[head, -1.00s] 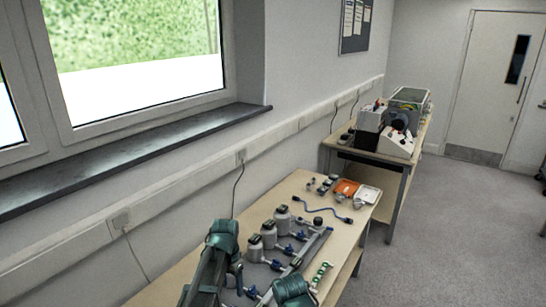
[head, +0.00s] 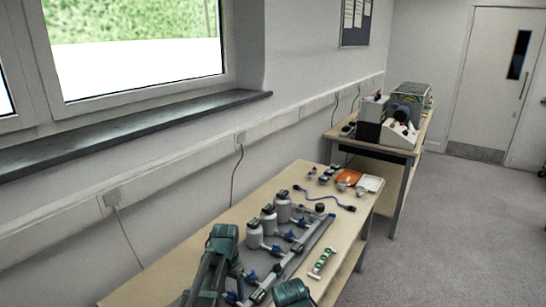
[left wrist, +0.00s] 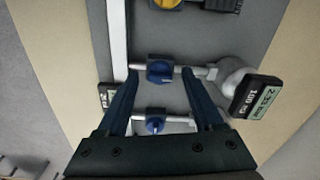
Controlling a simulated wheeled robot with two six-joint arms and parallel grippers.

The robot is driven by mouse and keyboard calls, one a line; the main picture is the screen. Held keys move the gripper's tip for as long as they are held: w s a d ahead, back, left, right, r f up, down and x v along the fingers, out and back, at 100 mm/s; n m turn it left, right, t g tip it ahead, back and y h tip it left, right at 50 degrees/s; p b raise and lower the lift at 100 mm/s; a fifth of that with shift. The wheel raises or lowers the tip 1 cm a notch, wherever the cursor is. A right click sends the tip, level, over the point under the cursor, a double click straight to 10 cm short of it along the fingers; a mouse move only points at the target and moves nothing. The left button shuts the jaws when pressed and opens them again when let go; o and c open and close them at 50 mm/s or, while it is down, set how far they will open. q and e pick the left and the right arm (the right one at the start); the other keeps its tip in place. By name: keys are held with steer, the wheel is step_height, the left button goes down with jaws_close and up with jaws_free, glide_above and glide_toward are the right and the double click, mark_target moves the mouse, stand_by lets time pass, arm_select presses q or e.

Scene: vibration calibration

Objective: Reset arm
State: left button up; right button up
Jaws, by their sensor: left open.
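My left arm comes in at the bottom of the head view, over the near end of the bench; its fingertips are hard to make out there. In the left wrist view my left gripper (left wrist: 158,72) is open, with two dark blue fingers apart. A blue valve (left wrist: 160,70) on a thin pipe shows between the fingertips, and a second blue valve (left wrist: 154,124) shows lower between the fingers. I cannot tell whether the fingers touch either. Part of my right arm shows as a teal link at the bottom of the head view. My right gripper is not seen.
A second table (head: 372,150) with instruments stands behind. Open floor (head: 450,230) lies to the right.

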arm_select(q)
steer(key=n, duration=0.5)
steer(key=shift+n, duration=0.4)
